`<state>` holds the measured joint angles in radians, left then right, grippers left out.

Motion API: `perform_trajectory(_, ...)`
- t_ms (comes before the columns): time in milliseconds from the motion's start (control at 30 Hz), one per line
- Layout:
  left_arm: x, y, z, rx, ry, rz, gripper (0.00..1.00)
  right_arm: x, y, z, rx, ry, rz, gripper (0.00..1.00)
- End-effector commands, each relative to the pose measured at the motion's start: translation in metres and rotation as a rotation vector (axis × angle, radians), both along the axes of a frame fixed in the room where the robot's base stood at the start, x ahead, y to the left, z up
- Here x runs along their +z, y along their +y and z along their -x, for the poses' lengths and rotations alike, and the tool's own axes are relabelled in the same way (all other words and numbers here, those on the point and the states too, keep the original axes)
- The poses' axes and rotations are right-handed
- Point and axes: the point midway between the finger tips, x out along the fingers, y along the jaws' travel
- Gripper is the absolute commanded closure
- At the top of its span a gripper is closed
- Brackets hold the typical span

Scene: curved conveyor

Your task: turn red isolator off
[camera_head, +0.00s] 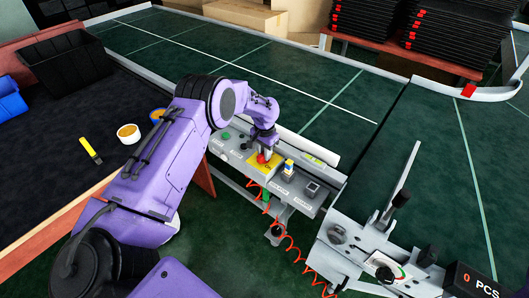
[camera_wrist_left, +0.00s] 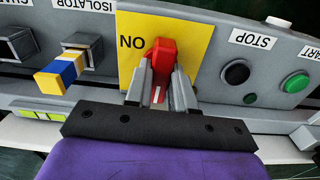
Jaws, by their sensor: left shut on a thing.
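The red isolator (camera_wrist_left: 162,58) is a red handle on a yellow plate (camera_wrist_left: 195,30) marked "ON" in the left wrist view. In the head view, the red handle (camera_head: 262,158) shows small on the yellow plate of the grey control panel (camera_head: 222,142). My left gripper (camera_wrist_left: 161,85) is shut on the red handle, with one finger on each side of it. It also shows in the head view (camera_head: 263,150), reaching down to the panel. The lower part of the handle is partly hidden between the fingers. My right gripper is not in view.
A blue, yellow and white block (camera_wrist_left: 68,70) sits at a switch beside the plate. Green (camera_wrist_left: 295,82) and black (camera_wrist_left: 235,73) buttons are on the other side. The green conveyor (camera_head: 300,85) lies behind the panel. A black crate (camera_head: 65,60) stands at left.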

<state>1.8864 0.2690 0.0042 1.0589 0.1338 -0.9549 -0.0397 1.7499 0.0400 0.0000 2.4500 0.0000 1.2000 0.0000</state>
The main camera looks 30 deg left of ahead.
Motion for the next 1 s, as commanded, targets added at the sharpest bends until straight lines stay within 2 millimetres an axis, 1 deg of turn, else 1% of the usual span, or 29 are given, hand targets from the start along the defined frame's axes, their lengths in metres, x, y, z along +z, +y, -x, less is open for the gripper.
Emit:
perform_trajectory(33, -0.0044, -0.0020, 0.0031, 0.012, 0.009, 0.004, 1.00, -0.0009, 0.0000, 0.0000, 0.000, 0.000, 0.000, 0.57)
perform_trajectory(300, -0.0047, -0.0021, 0.0035, 0.056, 0.010, 0.005, 1.00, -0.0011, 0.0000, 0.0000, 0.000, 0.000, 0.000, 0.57)
perform_trajectory(667, -0.0053, -0.0020, 0.0041, 0.060, 0.011, 0.006, 1.00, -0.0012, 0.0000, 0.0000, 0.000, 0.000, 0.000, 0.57)
perform_trajectory(700, -0.0053, -0.0020, 0.0041, 0.060, 0.012, 0.006, 0.67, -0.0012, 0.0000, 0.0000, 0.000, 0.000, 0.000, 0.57)
perform_trajectory(733, -0.0054, -0.0019, 0.0040, 0.060, 0.012, 0.005, 0.57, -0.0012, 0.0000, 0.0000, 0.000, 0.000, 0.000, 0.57)
perform_trajectory(767, -0.0053, -0.0017, 0.0041, 0.059, 0.012, 0.005, 0.51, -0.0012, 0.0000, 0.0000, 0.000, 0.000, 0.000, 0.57)
perform_trajectory(1000, -0.0026, -0.0005, 0.0022, 0.058, 0.005, 0.003, 0.51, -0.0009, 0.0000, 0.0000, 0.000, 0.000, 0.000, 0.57)
